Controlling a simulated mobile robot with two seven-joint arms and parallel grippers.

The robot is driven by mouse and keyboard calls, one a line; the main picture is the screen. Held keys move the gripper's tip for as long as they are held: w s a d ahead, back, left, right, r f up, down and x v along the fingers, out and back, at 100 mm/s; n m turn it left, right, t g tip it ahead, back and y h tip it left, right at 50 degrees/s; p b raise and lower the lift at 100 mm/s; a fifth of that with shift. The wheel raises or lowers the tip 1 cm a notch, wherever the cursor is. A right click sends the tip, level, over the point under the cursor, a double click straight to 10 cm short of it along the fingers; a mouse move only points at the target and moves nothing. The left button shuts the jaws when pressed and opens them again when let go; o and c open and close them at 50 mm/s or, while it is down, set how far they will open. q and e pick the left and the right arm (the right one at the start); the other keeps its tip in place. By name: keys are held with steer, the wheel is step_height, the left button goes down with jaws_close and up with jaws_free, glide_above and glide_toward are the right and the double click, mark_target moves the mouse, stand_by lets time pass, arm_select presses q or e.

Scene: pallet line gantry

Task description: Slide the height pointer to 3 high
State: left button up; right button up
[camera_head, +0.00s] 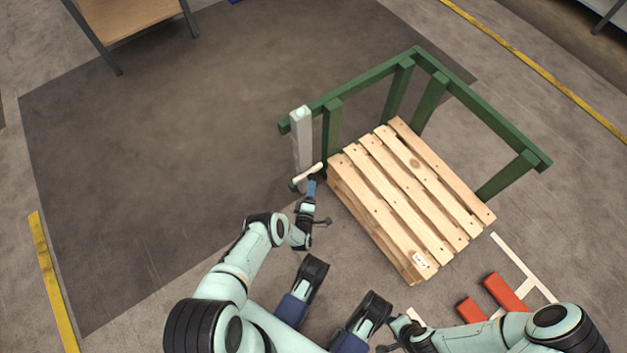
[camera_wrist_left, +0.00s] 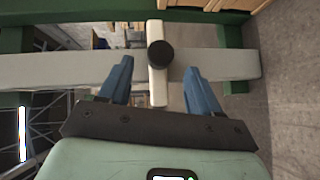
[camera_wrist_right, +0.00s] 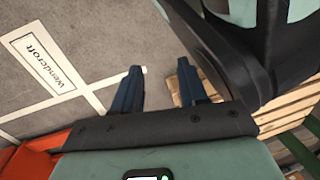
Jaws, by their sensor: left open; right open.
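A pale grey post (camera_head: 301,140) stands upright at the left end of the green frame. The height pointer (camera_head: 305,173), a cream bar, sits low on the post. In the left wrist view the pointer (camera_wrist_left: 157,88) crosses the post (camera_wrist_left: 60,69) and has a round black knob (camera_wrist_left: 160,54). My left gripper (camera_head: 314,184) is at the pointer. Its blue fingers (camera_wrist_left: 158,68) are open, one on each side of the bar and knob, with gaps visible. My right gripper (camera_wrist_right: 158,68) is open and empty, away from the post. Any height marks are unreadable.
A wooden pallet (camera_head: 410,195) lies inside the green frame (camera_head: 485,105), close to the right of the post. Red blocks (camera_head: 506,291) and white floor lines lie at the lower right. A table (camera_head: 125,15) stands at upper left. The dark floor (camera_head: 160,130) left of the post is clear.

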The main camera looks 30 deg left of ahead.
mark_target(312, 179)
arm_select(q)
steer(key=b+x, duration=0.2)
steer(key=x, duration=0.3)
steer(key=shift+w, duration=0.1)
steer(key=shift+w+a+b, duration=0.15)
steer(key=shift+w+b, duration=0.15)
steer(key=shift+w, duration=0.05)
arm_select(e)
steer(key=s+f+g, duration=0.2)
steer(key=s+f, duration=0.1)
steer(key=s, duration=0.3)
steer(key=shift+d+f, duration=0.15)
steer(key=shift+d, duration=0.2)
arm_select(q)
jaws_close()
